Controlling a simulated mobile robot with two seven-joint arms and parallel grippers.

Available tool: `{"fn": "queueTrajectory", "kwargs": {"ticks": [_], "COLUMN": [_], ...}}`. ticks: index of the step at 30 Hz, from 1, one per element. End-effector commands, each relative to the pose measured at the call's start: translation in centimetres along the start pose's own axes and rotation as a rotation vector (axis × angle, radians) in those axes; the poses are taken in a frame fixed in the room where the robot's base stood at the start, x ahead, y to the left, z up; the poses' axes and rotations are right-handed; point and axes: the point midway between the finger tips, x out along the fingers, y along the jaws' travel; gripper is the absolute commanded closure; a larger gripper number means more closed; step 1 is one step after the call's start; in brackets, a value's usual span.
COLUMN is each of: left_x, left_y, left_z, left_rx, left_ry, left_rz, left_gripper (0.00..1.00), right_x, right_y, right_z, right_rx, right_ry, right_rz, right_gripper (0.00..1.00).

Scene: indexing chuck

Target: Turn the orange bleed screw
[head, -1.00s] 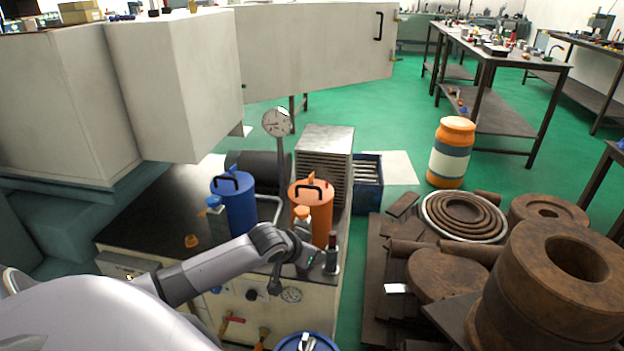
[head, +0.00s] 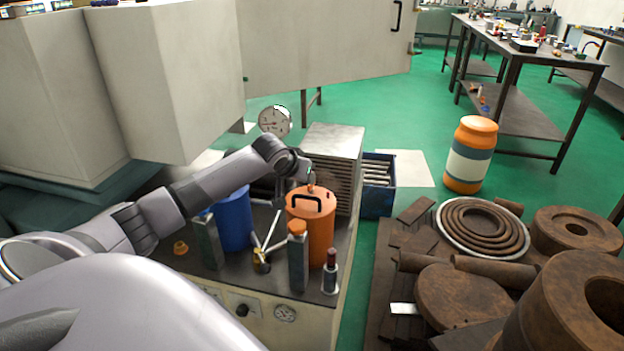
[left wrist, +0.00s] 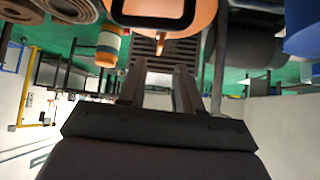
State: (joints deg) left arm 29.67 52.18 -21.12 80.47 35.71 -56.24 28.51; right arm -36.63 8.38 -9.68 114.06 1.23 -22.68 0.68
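The orange canister (head: 318,240) with a black handle on its lid stands on the dark bench top. A small orange piece, which looks like the bleed screw (head: 311,187), shows at the far side of its lid, close to my left gripper (head: 308,177). In the left wrist view a small orange tip (left wrist: 160,44) points from the canister (left wrist: 190,32) toward the gap between my left fingers (left wrist: 160,85). The fingers are apart, with nothing between them; the tip looks just beyond them. Any contact cannot be made out. My right gripper is in neither view.
A blue canister (head: 233,220) stands left of the orange one. An orange-capped bottle (head: 298,262) and a red-topped cylinder (head: 330,272) stand in front. A dial gauge (head: 275,121) and a finned metal block (head: 335,150) are behind.

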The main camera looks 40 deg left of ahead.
Motion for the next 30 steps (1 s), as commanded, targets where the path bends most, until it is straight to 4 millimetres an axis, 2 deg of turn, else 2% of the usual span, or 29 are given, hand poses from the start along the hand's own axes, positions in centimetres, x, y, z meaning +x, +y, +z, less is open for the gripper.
{"fn": "queueTrajectory", "kwargs": {"ticks": [6, 15, 21, 30], "left_x": [2.6, 5.5, 6.2, 6.3], "left_y": [0.1, 0.1, 0.1, 0.1], "left_z": [0.1, 0.1, 0.1, 0.0], "left_rx": [-0.004, -0.001, 0.001, 0.001], "left_ry": [0.000, 0.000, 0.000, 0.001], "left_rz": [0.002, 0.001, 0.000, 0.001], "left_gripper": [0.66, 0.66, 0.66, 0.66], "right_x": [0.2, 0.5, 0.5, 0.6], "right_y": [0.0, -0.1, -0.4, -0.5], "right_z": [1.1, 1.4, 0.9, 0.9], "right_rx": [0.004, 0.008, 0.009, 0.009], "right_ry": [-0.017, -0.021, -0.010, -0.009], "right_rz": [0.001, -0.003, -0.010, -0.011], "right_gripper": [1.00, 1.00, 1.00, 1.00]}}
